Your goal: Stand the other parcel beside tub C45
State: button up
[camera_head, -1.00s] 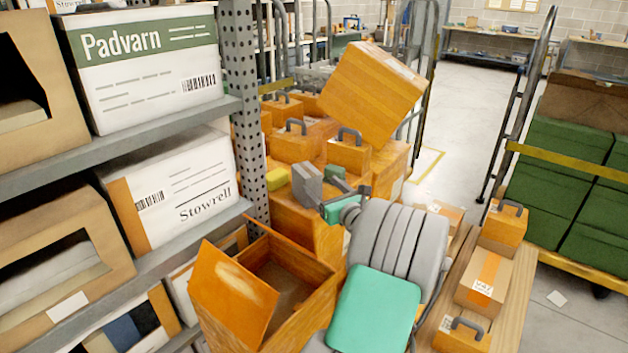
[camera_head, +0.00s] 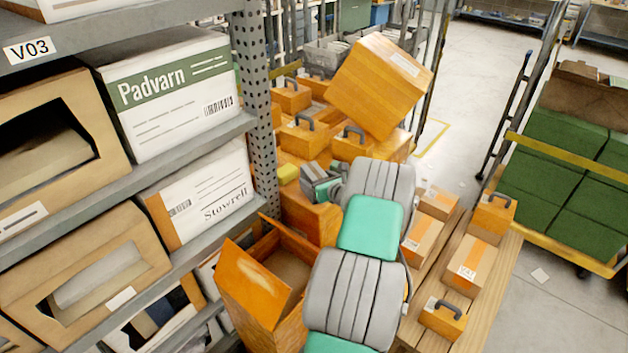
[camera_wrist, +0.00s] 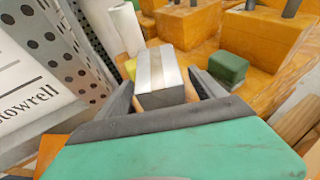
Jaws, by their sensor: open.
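A grey block with a pale tan strip on top (camera_wrist: 160,72) sits between the spread fingers of my gripper (camera_wrist: 166,98) in the wrist view. My gripper is open; I cannot tell whether either finger touches the block. A small dark green block (camera_wrist: 228,68) lies to its right. A yellow block (camera_head: 288,173) lies to its left, behind it. In the head view my arm partly hides this spot above an orange box. Labelled brown cartons (camera_head: 468,264) and orange handled boxes (camera_head: 443,318) stand on a wooden bench at right. I cannot read C45 on any tub.
A grey rack (camera_head: 190,148) with white and brown boxes borders the left. An open orange box (camera_head: 262,290) stands beside my arm. A large orange carton (camera_head: 380,84) leans tilted over handled boxes. A cart of green crates (camera_head: 565,185) stands right.

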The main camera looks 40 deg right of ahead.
jog(key=x, duration=0.2)
jog(key=shift+w+d+f, duration=0.1)
jog(key=shift+w+d, duration=0.05)
jog(key=shift+w, duration=0.2)
jog(key=shift+c, duration=0.4)
grip_shut()
